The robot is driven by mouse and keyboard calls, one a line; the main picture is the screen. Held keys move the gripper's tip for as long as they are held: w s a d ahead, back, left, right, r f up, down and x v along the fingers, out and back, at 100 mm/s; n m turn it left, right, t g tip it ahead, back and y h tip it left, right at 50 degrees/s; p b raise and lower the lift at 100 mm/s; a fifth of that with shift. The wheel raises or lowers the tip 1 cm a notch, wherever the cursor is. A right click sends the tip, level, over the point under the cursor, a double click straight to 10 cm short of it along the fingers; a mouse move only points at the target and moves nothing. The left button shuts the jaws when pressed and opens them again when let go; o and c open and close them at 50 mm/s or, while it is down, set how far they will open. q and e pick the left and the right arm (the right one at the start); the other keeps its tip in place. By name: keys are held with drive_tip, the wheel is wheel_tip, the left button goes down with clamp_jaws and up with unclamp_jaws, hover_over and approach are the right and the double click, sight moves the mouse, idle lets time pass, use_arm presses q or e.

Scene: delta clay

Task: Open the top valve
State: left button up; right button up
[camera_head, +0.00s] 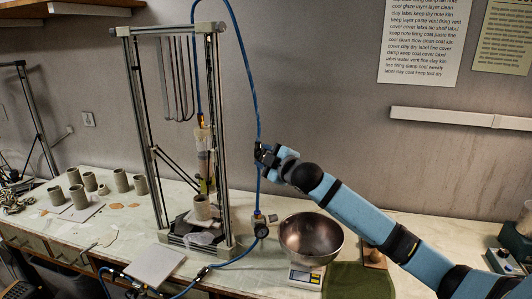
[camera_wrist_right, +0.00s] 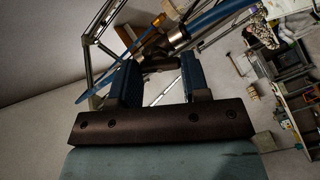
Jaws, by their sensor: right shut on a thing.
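My right gripper (camera_head: 264,156) is at the blue hose, to the right of the upright clay extruder (camera_head: 204,150). In the right wrist view, my right gripper (camera_wrist_right: 157,78) has its two fingers on either side of a small dark part, which I take to be the top valve's handle (camera_wrist_right: 155,62). A metal fitting (camera_wrist_right: 178,37) and blue hose lie just beyond it. In the head view my gripper mostly hides the valve, so I cannot tell its handle's angle. My left gripper is not in view.
The extruder's metal frame (camera_head: 217,130) stands left of my gripper. A metal bowl (camera_head: 311,238) sits on a scale (camera_head: 305,278) below my right arm. A pressure gauge (camera_head: 261,230) is on the bench. Clay cups (camera_head: 121,180) stand at the left.

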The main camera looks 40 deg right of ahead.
drive_tip(key=shift+r+n, duration=0.1)
drive_tip(key=shift+n, duration=0.9)
drive_tip(key=shift+n+p, duration=0.3)
drive_tip(key=shift+n, duration=1.5)
drive_tip(key=o, duration=0.9)
